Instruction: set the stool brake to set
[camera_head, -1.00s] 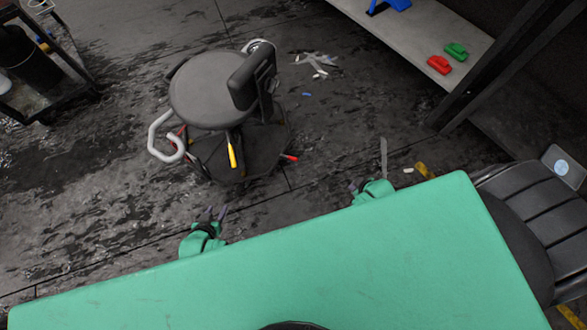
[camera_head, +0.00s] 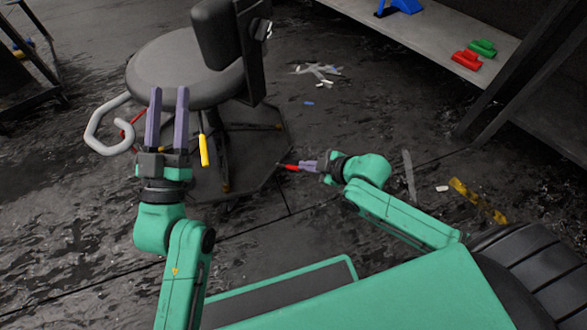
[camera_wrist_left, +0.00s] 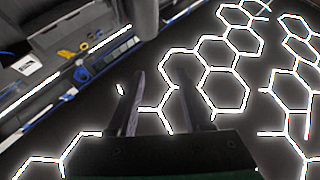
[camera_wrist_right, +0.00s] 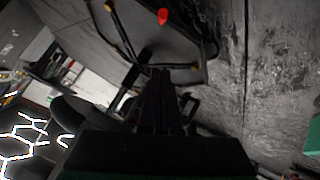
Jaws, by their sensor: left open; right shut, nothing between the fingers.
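The stool (camera_head: 185,70) has a round grey seat, a dark backrest and a dark base plate. A yellow-tipped lever (camera_head: 204,150) hangs under the seat. A red tip (camera_head: 289,167) shows low at the base's right side; a red tip (camera_wrist_right: 163,16) also shows in the right wrist view. Which part is the brake, and its setting, I cannot tell. My right gripper (camera_head: 304,166) is shut and empty, its fingertips close beside the red tip; contact is unclear. My left gripper (camera_head: 168,90) is open, fingers pointing up, overlapping the seat's near edge in the head view.
A grey curved handle (camera_head: 92,128) sticks out left of the stool. A shelf (camera_head: 420,45) at the upper right holds red (camera_head: 467,60) and green (camera_head: 482,47) items. Scraps (camera_head: 318,72) lie on the floor.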

